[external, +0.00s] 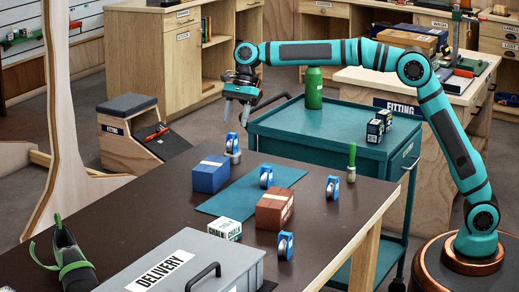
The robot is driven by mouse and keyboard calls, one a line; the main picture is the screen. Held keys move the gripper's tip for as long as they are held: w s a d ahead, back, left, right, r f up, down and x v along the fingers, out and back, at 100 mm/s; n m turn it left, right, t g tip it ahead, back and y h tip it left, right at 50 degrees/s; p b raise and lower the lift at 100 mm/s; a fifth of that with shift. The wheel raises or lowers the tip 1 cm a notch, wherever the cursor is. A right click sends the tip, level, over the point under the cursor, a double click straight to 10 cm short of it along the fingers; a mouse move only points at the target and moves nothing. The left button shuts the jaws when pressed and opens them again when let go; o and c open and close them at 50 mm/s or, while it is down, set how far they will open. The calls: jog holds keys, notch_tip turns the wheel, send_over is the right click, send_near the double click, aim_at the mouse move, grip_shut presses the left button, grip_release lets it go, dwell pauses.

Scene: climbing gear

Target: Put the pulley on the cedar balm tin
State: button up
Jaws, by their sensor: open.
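A blue pulley (232,141) with a pale wheel stands upright on top of a small silver-grey tin (233,157) at the back edge of the dark table. The tin's label is too small to read, so I cannot confirm that it is the cedar balm tin. My gripper (236,118) is just above this pulley, pointing down, with its fingers apart and nothing visibly held. Other blue pulleys stand on the table: one on the teal mat (266,177), one at the right (332,188) and one near the front (285,246).
A blue box (210,174), a brown box (274,209) and a white chalk box (225,229) stand on the table. A green-handled brush (351,163) stands at the right. A grey delivery case (190,266) and a shoe (73,262) are in front. A teal cart (330,149) adjoins behind.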

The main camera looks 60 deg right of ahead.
jog(key=shift+v, duration=2)
jog(key=shift+r, duration=0.1)
jog(key=s+d+r+n+t+h, duration=0.1)
jog(key=s+d+r+n+t, duration=0.35)
jog(key=s+d+r, duration=0.5)
jog(key=s+d+r+n+t+h, duration=0.1)
jog(key=s+d+r+n+t, duration=0.4)
jog(key=s+d, duration=0.75)
jog(key=s+d+n+t+h, duration=0.1)
jog(key=s+d+n+t, duration=0.1)
jog(key=s, duration=0.7)
jog(key=s+d+f+n+t, duration=0.1)
jog(key=s+d+n+t, duration=0.2)
jog(key=s, duration=0.7)
jog(key=s+d+n+t+h, duration=0.1)
jog(key=s+d+n+t, duration=0.2)
jog(key=s+d, duration=0.3)
jog(key=s, duration=0.3)
jog(key=shift+s+f+h, duration=0.2)
jog(key=shift+f+h, duration=0.1)
jog(key=shift+f, duration=0.1)
